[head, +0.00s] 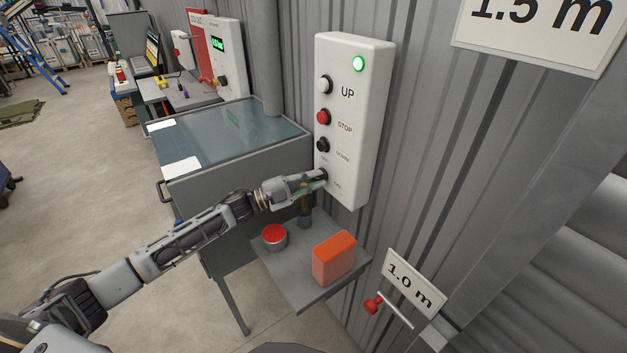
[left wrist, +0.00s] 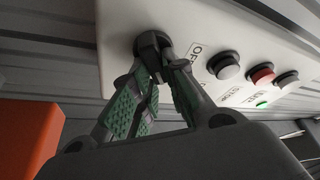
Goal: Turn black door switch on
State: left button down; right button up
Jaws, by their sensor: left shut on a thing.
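The white door control box (head: 357,120) is on the corrugated metal wall, with a lit green lamp, a white UP button, a red STOP button and a black DOWN button. The black door switch (head: 323,173) is a small knob at its bottom, mostly hidden by my left gripper (head: 316,179). In the left wrist view, the fingers of my left gripper (left wrist: 160,68) are closed on the black switch (left wrist: 150,43), beside the OFF label. The knob's exact turn angle is hard to tell. My right gripper is not in view.
A small grey shelf (head: 292,268) below the box holds a red-topped tin (head: 274,237), an orange block (head: 334,258) and a brown-handled item (head: 305,205). A grey cabinet (head: 240,125) stands to the left. A red-knobbed lever (head: 374,303) is at lower right.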

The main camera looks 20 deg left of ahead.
pick_arm(q)
jog(key=m, duration=0.2)
jog(key=m+g+y, duration=0.1)
jog(key=m, duration=0.1)
jog(key=m+g, duration=0.1)
jog(key=m, duration=0.1)
jog(key=shift+d+f+m, duration=0.1)
jog(key=shift+f+m, duration=0.2)
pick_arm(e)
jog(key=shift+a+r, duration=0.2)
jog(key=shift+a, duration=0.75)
pick_arm(q)
jog(key=shift+f+m+y, duration=0.1)
jog(key=shift+m+y, duration=0.2)
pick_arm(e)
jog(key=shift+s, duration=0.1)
pick_arm(q)
jog(key=shift+s, duration=0.1)
